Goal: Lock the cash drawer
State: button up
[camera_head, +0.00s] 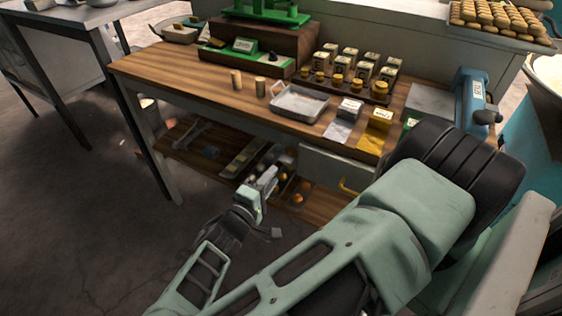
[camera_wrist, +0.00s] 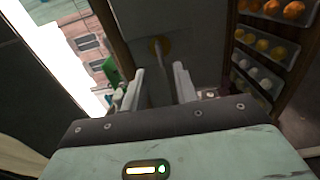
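The cash drawer (camera_head: 335,168) looks like a pale grey box under the right part of the wooden table, with a yellow handle (camera_head: 348,187). My arm hides part of it, so I cannot tell if it is fully closed. In the wrist view a grey panel (camera_wrist: 190,25) lies ahead, with a round yellow-brown fitting (camera_wrist: 158,45) and a thin rod-like piece running from it towards me. My gripper (camera_wrist: 160,86) has its two pale fingers apart, with the rod seen between them; contact is not visible. In the head view my gripper (camera_head: 268,182) is low in front of the table.
The table (camera_head: 180,85) carries a metal tray (camera_head: 300,102), several small boxes and jars, and a blue device (camera_head: 470,98) at its right end. A lower shelf (camera_head: 190,150) holds tools and compartments of round items.

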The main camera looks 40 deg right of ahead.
aim_at(287, 158)
jog(key=p+x, duration=0.1)
jog(key=x, duration=0.5)
jog(key=shift+d, duration=0.1)
grip_shut()
